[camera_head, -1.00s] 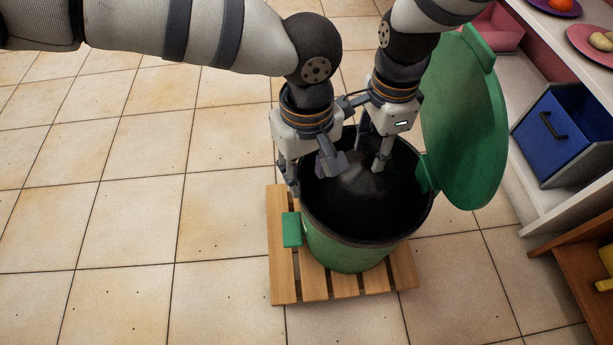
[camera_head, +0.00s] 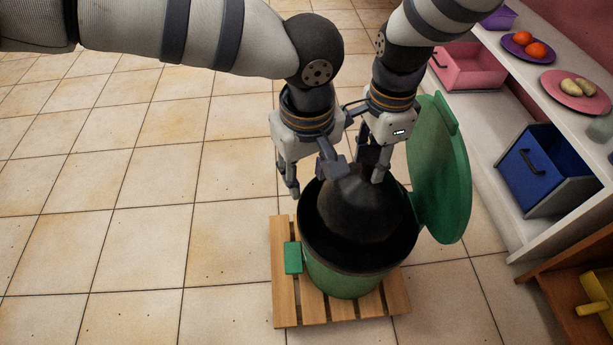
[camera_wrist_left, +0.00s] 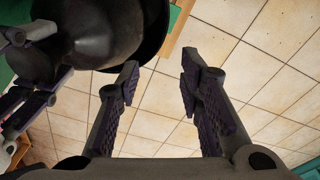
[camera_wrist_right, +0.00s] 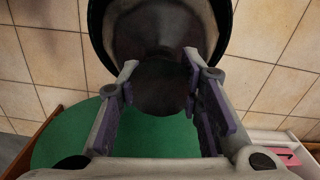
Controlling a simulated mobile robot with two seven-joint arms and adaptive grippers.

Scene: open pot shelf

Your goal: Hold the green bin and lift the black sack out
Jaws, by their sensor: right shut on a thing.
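The green bin (camera_head: 345,283) stands upright on a wooden pallet (camera_head: 284,305), its lid (camera_head: 440,170) swung open to the right. The black sack (camera_head: 358,212) bulges up at the bin's mouth, its top above the rim and its lower part hidden inside. My right gripper (camera_head: 370,166) is shut on the sack's gathered neck, which also shows between its fingers in the right wrist view (camera_wrist_right: 160,85). My left gripper (camera_head: 311,180) is open above the bin's left rim. In the left wrist view only floor shows between its fingers (camera_wrist_left: 160,90).
A white shelf (camera_head: 480,130) on the right holds a blue bin (camera_head: 545,172), a pink bin (camera_head: 470,68), and plates of oranges (camera_head: 536,50) and potatoes (camera_head: 578,87). A wooden unit with a yellow object (camera_head: 595,300) stands at lower right. The tiled floor on the left is clear.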

